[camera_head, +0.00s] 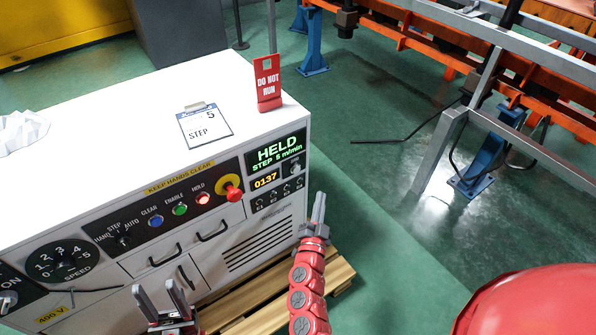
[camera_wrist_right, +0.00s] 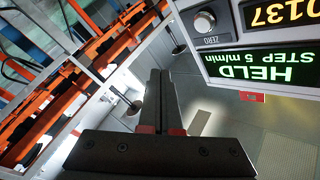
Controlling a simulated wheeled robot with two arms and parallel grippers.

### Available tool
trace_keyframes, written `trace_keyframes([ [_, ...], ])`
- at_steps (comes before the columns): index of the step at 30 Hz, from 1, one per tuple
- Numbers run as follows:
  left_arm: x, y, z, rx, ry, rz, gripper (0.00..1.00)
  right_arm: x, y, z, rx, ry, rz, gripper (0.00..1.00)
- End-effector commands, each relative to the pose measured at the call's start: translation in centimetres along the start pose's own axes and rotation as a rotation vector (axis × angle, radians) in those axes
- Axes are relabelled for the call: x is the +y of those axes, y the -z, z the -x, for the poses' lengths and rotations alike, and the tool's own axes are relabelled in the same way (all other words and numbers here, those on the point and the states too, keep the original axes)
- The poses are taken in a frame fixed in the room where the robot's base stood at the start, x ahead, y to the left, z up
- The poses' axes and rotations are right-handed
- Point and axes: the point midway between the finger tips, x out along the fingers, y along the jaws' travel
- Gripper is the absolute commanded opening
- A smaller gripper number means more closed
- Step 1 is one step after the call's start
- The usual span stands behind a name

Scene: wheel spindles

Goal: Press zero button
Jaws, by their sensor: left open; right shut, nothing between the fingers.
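The zero button (camera_wrist_right: 204,21) is a round silver knob in a dark square plate, with the label ZERO beside it, in the right wrist view. It shows small in the head view (camera_head: 296,169), at the right end of the white cabinet's front panel. My right gripper (camera_head: 319,196) is shut and empty, off the cabinet's right corner, below and to the right of the button. Its closed fingers (camera_wrist_right: 157,75) appear apart from the button. My left gripper (camera_head: 160,294) is open and empty, in front of the cabinet's lower drawers.
The white cabinet (camera_head: 110,112) carries a green HELD display (camera_head: 280,151), an orange 0137 counter (camera_head: 266,180), a red mushroom button (camera_head: 232,192) and coloured push buttons. A red DO NOT RUN sign (camera_head: 268,84) stands on top. Open green floor (camera_head: 375,215) lies right.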

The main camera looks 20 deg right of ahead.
Motion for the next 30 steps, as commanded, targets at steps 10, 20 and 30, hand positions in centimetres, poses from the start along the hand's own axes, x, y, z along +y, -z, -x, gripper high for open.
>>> trace_keyframes([
  [10, 0.0, -0.1, 0.4, 0.000, 0.000, 0.000, 0.50, -1.3, -1.2, -1.8, 0.002, 0.001, -0.002, 0.00],
  [20, 0.1, -0.2, 1.2, 0.000, 0.000, 0.000, 0.50, -3.5, -3.6, -4.9, 0.001, 0.000, -0.002, 0.00],
  [30, 0.1, -0.2, 1.3, 0.000, 0.000, 0.000, 0.50, -4.4, -4.5, -6.1, 0.001, -0.001, 0.001, 0.00],
])
